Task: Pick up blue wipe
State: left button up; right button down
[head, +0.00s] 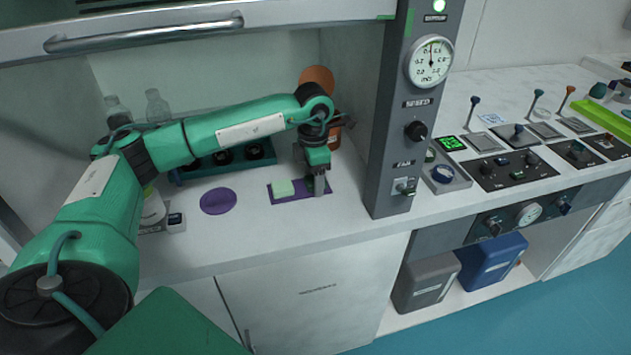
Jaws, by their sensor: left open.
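My left gripper (319,187) is open and points down over the right part of a flat purple rectangle (297,196) on the white worktop, inside the fume hood. A small pale green folded piece (284,188) lies on the left part of that rectangle, just left of the gripper and apart from it. No cloth that is clearly blue shows; the gripper hides part of the rectangle's right side, and I cannot tell whether a wipe is under it. My right gripper is not in view.
A purple disc (218,201) lies left of the rectangle. A dark rack (227,161) and clear bottles (158,107) stand behind. A brown jar (334,137) is close behind the gripper. The hood's grey post (388,170) stands to the right, and the raised sash (200,32) hangs above.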

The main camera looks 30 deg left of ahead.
pick_arm(q)
jog(key=c, duration=1)
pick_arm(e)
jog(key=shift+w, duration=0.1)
pick_arm(q)
jog(key=shift+c, duration=0.2)
jog(key=shift+r, duration=0.1)
